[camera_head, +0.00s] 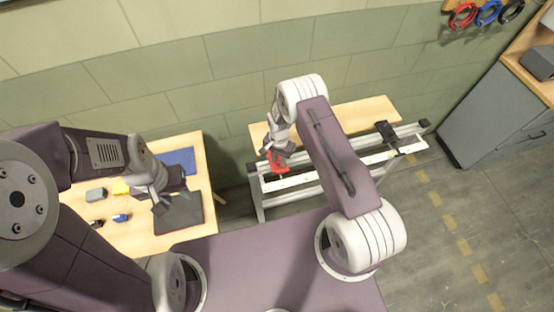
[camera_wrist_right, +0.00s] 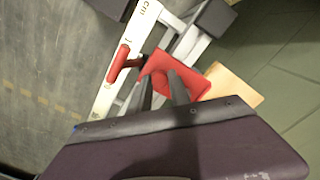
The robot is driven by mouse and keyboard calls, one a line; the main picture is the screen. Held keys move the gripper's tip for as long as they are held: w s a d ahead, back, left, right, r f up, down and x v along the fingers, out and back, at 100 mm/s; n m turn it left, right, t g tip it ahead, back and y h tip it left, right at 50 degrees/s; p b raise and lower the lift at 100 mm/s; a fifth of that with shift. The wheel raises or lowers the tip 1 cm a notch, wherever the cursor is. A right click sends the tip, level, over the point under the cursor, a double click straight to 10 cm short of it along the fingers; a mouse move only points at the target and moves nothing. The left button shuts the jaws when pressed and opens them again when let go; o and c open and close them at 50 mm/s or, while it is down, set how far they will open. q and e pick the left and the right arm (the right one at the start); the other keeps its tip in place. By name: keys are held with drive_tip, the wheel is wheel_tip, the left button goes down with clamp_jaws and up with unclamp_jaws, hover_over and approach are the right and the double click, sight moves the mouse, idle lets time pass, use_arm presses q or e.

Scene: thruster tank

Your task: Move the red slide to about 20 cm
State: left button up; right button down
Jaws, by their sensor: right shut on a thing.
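The red slide (camera_head: 281,168) sits on the left part of a metal rail (camera_head: 330,181) in the head view. In the right wrist view the slide shows as a red block (camera_wrist_right: 204,84) with a red pointer (camera_wrist_right: 119,62) lying over a pale scale strip (camera_wrist_right: 117,82) marked "cm". The scale's numbers are too small to read. My right gripper (camera_head: 275,152) is shut on the red slide; its fingers (camera_wrist_right: 162,86) partly cover the slide in the wrist view. My left gripper (camera_head: 172,203) appears open and empty above the left table's dark mat.
The rail has a black block (camera_head: 386,131) toward its right part. A wooden table (camera_head: 185,241) at left holds a blue mat (camera_head: 178,160), a dark mat (camera_head: 187,217) and small objects. A grey cabinet (camera_head: 497,115) stands at right. Coloured rings (camera_head: 463,15) hang on the wall.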

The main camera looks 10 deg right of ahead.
drive_tip(key=d, duration=0.3)
drive_tip(key=d+b, duration=0.1)
drive_tip(key=d, duration=0.2)
drive_tip(key=d+b, duration=0.1)
drive_tip(key=d, duration=0.2)
drive_tip(key=shift+w+d+r, duration=0.1)
drive_tip(key=shift+w+d, duration=0.2)
drive_tip(key=shift+d, duration=0.1)
drive_tip(key=shift+a, duration=0.15)
drive_tip(key=c, duration=1.3)
unclamp_jaws()
drive_tip(key=shift+o, duration=0.5)
drive_tip(key=shift+s, duration=0.15)
wheel_tip(320, 180, up, 9)
drive_tip(key=b, duration=0.2)
